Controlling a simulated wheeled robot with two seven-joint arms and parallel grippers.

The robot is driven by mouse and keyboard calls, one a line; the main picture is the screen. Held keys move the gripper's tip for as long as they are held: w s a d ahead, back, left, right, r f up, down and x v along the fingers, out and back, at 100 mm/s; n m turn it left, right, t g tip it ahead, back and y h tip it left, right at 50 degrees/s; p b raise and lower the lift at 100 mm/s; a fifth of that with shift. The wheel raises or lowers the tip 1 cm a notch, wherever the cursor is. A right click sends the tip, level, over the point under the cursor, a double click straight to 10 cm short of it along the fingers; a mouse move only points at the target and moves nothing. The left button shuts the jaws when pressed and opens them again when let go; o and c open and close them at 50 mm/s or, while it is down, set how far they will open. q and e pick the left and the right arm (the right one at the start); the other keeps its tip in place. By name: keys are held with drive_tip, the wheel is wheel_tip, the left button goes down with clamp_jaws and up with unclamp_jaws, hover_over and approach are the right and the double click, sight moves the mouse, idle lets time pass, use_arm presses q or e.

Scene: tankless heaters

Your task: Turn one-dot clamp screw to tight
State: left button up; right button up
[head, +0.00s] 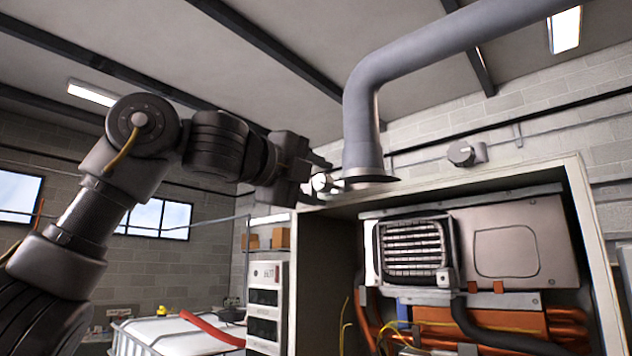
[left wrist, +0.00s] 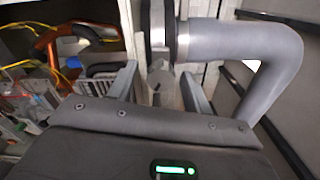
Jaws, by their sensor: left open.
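A grey duct pipe (head: 361,125) comes down to the cabinet top and ends in a flared collar (head: 370,180). A small silver clamp screw (head: 322,183) sticks out left of the collar. In the left wrist view the screw head (left wrist: 159,76) lies between the fingers, below the dark clamp band (left wrist: 166,28) around the pipe. My left gripper (head: 313,178) is open, its fingers (left wrist: 162,88) on either side of the screw; contact cannot be told. No dot marking is readable on the screw. My right gripper is not in view.
The open heater cabinet (head: 583,230) stands below, with a vented unit (head: 414,250) and orange pipes inside. A white tank (head: 170,338) stands lower left.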

use_arm(q)
drive_tip(key=b+v, duration=0.5)
drive_tip(key=v, duration=0.6)
drive_tip(key=shift+b, duration=0.4)
drive_tip(key=shift+w, duration=0.1)
